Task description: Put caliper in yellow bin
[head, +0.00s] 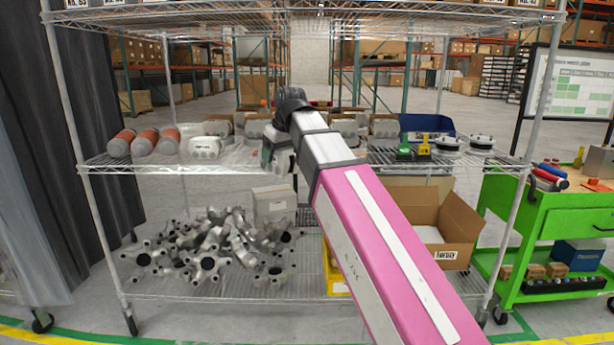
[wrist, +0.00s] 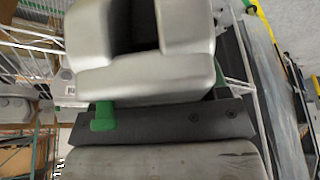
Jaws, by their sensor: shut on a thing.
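My gripper (head: 272,160) is at the middle shelf level in the head view, mostly hidden by my pink and grey arm. In the wrist view my gripper (wrist: 160,108) is shut on a smooth grey cast part with a dark recess, which I take to be the caliper (wrist: 145,82). Its far side is out of that view. The yellow bin (head: 337,287) stands on the lower shelf, and my arm hides most of it. My gripper is above and to the left of the bin's visible part.
The wire middle shelf (head: 110,163) holds orange-grey cylinders (head: 143,143), pale rounded parts (head: 205,147) and a blue bin (head: 426,125). Below are a pile of grey castings (head: 215,248), a grey box (head: 273,205) and an open cardboard box (head: 455,235). A green cart (head: 555,233) stands right.

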